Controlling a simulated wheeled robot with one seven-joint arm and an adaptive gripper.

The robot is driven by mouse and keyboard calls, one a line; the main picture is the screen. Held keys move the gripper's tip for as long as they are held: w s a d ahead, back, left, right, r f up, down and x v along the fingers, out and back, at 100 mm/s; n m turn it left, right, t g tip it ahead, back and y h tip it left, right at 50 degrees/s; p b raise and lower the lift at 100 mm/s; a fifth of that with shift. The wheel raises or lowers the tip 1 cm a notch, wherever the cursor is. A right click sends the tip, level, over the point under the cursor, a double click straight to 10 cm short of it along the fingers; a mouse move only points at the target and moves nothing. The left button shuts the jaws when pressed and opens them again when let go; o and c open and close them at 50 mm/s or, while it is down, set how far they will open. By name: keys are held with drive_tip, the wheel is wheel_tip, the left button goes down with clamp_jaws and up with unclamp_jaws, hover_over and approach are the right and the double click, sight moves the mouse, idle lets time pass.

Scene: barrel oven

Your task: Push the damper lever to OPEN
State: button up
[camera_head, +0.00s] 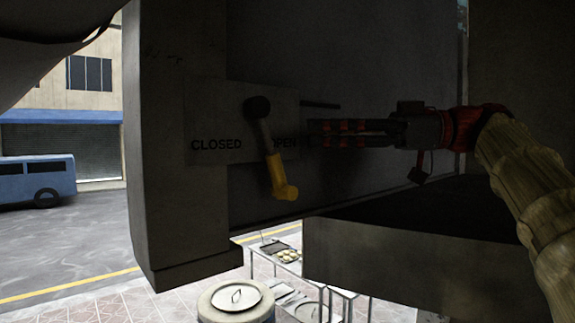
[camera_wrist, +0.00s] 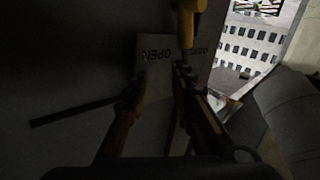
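The damper lever (camera_head: 268,140) hangs from a dark round pivot on a label plate (camera_head: 215,112). It points down and slightly right, with a yellow handle end. CLOSED is printed left of it; OPEN is to its right, partly covered by the lever. The yellow handle also shows at the top of the wrist view (camera_wrist: 187,22), where OPEN appears upside down on the plate (camera_wrist: 153,80). My gripper (camera_head: 312,133) is to the right of the lever, pointing left, with a visible gap to it. In the wrist view its two fingers (camera_wrist: 160,72) are apart, with nothing between them.
The plate sits on a large dark oven body (camera_head: 178,200). A thin dark rod (camera_head: 320,105) sticks out just above my fingers. A dark box-like ledge (camera_head: 400,262) lies below my gripper.

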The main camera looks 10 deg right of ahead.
drive_tip(key=n+g, duration=0.1)
approach(279, 178)
drive_tip(key=w+a, duration=0.2)
drive_tip(key=shift+y, duration=0.3)
drive_tip(key=a+p, duration=0.1)
drive_tip(key=a, duration=0.1)
drive_tip(key=a+p, duration=0.1)
drive_tip(key=a, duration=0.1)
drive_tip(key=w+a, duration=0.1)
drive_tip(key=a, duration=0.1)
drive_tip(key=shift+a+f+p, duration=0.2)
drive_tip(key=shift+p, duration=0.2)
drive_tip(key=shift+a, duration=0.6)
drive_tip(key=shift+f, duration=0.1)
drive_tip(key=shift+w+a, duration=0.1)
drive_tip(key=shift+c, duration=1.1)
drive_tip(key=c, duration=0.4)
